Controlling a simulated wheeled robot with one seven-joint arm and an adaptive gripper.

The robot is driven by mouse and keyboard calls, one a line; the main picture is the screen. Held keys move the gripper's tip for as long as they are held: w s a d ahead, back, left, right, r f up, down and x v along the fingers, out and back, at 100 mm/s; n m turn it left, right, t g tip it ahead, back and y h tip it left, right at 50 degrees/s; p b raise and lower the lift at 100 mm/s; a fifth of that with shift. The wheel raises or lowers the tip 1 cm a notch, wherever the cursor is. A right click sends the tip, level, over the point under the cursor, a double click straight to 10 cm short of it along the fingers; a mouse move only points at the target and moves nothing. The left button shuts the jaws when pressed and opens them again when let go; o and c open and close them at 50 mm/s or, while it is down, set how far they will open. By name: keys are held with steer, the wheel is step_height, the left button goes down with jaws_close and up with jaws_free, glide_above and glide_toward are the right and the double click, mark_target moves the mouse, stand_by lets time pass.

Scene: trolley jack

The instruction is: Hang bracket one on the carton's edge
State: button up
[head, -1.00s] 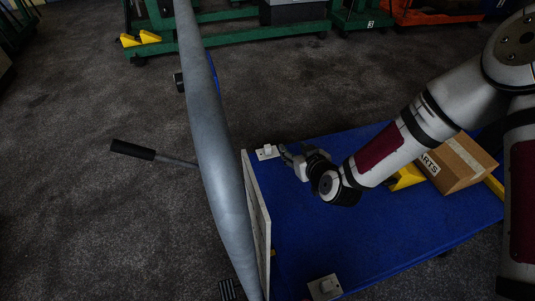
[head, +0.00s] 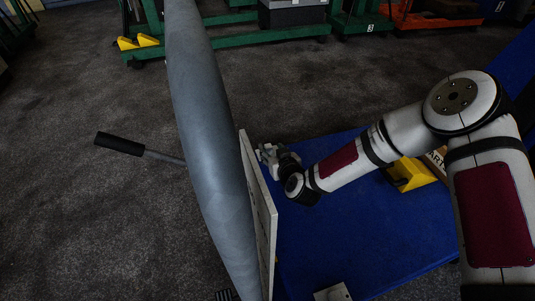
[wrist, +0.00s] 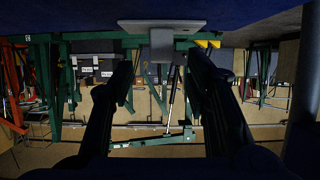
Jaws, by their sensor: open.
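A pale bracket-like piece, a flat plate with an upright grey block, shows in the wrist view (wrist: 162,38). I cannot read a number on it. In the head view my gripper (head: 268,153) is at the far left corner of the blue surface and mostly hides this piece. In the wrist view my gripper (wrist: 160,62) is open, with its dark fingers on either side of the block; I cannot tell whether they touch it. A similar pale piece (head: 332,292) sits at the near edge of the blue surface. The brown carton (head: 438,160) is mostly hidden behind my arm.
A white upright panel (head: 258,215) stands along the left edge of the blue surface (head: 350,235). A yellow piece (head: 412,174) is beside the carton. The middle of the blue surface is clear.

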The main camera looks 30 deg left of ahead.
mark_target(268, 145)
steer(key=b+x, duration=0.2)
steer(key=x, duration=0.2)
steer(key=shift+w+a+f+b, duration=0.1)
steer(key=shift+a+b, duration=0.15)
steer(key=shift+b, duration=0.15)
steer(key=shift+w+a, duration=0.25)
jaws_close()
